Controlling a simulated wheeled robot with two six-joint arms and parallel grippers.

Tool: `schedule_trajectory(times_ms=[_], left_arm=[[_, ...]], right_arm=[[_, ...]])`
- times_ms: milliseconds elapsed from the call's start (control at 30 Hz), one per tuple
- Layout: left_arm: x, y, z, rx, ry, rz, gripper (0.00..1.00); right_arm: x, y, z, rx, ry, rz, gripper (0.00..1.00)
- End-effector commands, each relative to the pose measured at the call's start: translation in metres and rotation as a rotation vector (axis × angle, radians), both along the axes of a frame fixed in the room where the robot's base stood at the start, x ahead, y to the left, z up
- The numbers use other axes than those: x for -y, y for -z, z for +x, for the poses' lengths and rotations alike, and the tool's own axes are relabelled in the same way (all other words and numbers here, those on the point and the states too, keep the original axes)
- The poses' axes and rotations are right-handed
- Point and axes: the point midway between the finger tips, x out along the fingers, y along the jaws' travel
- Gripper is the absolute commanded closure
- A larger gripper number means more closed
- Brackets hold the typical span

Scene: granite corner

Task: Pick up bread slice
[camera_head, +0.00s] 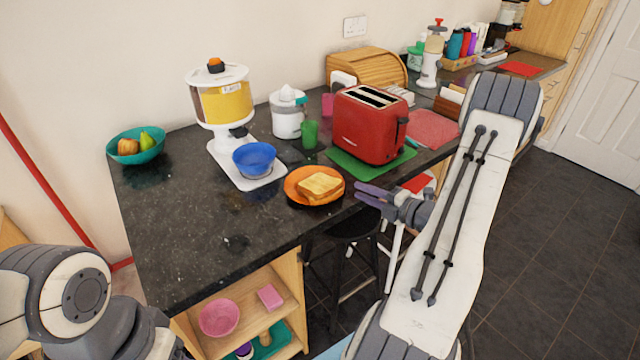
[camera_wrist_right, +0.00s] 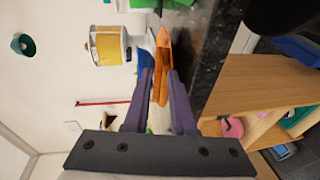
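Toasted bread slices (camera_head: 320,186) lie on an orange plate (camera_head: 296,198) near the front edge of the dark counter; at least two seem stacked. My right gripper (camera_head: 364,193) is just right of the plate, its purple fingers apart and pointing at the bread. In the right wrist view the picture is turned sideways. There the bread (camera_wrist_right: 160,80) shows beyond and between the open fingers, with the orange plate (camera_wrist_right: 164,38) beside it. Nothing is held. My left arm is at the lower left, and its gripper is not in view.
A red toaster (camera_head: 370,124) stands on a green mat (camera_head: 345,163) behind the gripper. A blue bowl (camera_head: 254,158) sits under a white dispenser (camera_head: 222,105) left of the plate. The counter's front left is clear. A black stool (camera_head: 345,228) stands below the edge.

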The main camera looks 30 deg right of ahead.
Motion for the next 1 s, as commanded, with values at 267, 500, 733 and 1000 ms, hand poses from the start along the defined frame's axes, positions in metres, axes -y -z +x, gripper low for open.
schedule_trajectory(times_ms=[267, 500, 733, 1000], left_arm=[[0.000, -0.008, 0.000, 0.000, 0.000, 0.000, 0.41], [0.000, -0.016, 0.000, 0.000, 0.000, 0.000, 0.41], [0.000, -0.016, 0.000, 0.000, 0.000, 0.000, 0.41], [0.000, -0.016, 0.000, 0.000, 0.000, 0.000, 0.41]], right_arm=[[-0.006, 0.003, 0.026, -0.001, -0.005, -0.001, 0.76], [-0.011, 0.010, 0.058, -0.003, -0.004, -0.002, 0.76], [-0.012, 0.012, 0.062, -0.003, -0.003, -0.002, 0.76], [-0.012, 0.012, 0.061, -0.003, -0.003, -0.002, 1.00]])
